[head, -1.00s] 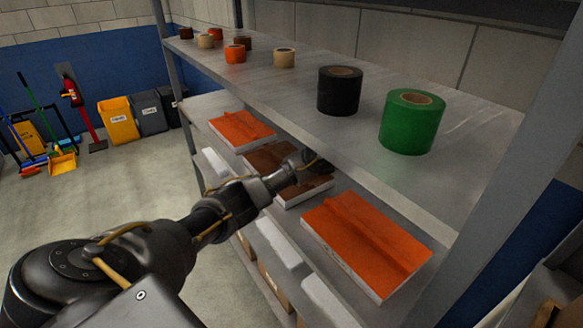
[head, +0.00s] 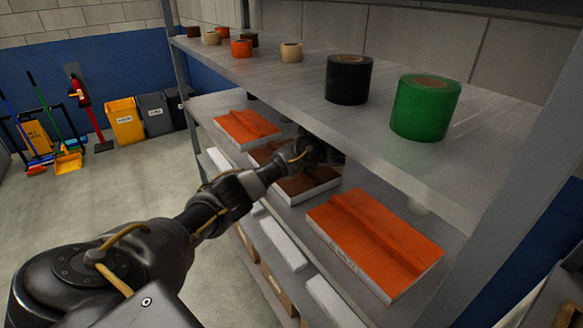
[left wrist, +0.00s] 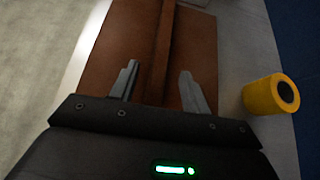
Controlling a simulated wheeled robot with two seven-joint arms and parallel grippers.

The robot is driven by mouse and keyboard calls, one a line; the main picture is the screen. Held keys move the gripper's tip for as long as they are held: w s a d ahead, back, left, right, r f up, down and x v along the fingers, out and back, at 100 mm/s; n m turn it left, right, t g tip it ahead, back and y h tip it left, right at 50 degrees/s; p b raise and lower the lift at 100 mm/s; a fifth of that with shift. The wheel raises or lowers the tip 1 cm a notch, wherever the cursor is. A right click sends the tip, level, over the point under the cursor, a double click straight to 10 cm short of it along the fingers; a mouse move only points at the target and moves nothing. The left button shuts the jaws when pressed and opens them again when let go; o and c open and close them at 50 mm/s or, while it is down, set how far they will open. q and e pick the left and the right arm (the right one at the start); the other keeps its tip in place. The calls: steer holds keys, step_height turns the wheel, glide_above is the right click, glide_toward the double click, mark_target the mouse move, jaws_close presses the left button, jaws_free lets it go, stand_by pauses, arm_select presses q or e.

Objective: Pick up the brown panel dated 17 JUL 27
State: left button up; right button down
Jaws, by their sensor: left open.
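The brown panel (head: 305,184) lies on the middle shelf between two orange-topped panels, partly hidden behind my left arm. In the left wrist view the brown panel (left wrist: 112,48) fills the middle, with a raised rib (left wrist: 162,45) running along it. My left gripper (left wrist: 158,74) is open over the panel, its two fingers apart on either side of the rib. I cannot tell how far above the panel the fingertips are. In the head view the left hand is dark and its fingers are hidden. No date is readable. My right gripper is not in view.
An orange panel (head: 375,243) lies nearer and another orange panel (head: 247,129) farther along the shelf. The upper shelf (head: 300,80) hangs over the hand and carries black, green and other rolls.

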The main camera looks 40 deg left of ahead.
arm_select(q)
steer(key=shift+x, duration=1.05)
jaws_close()
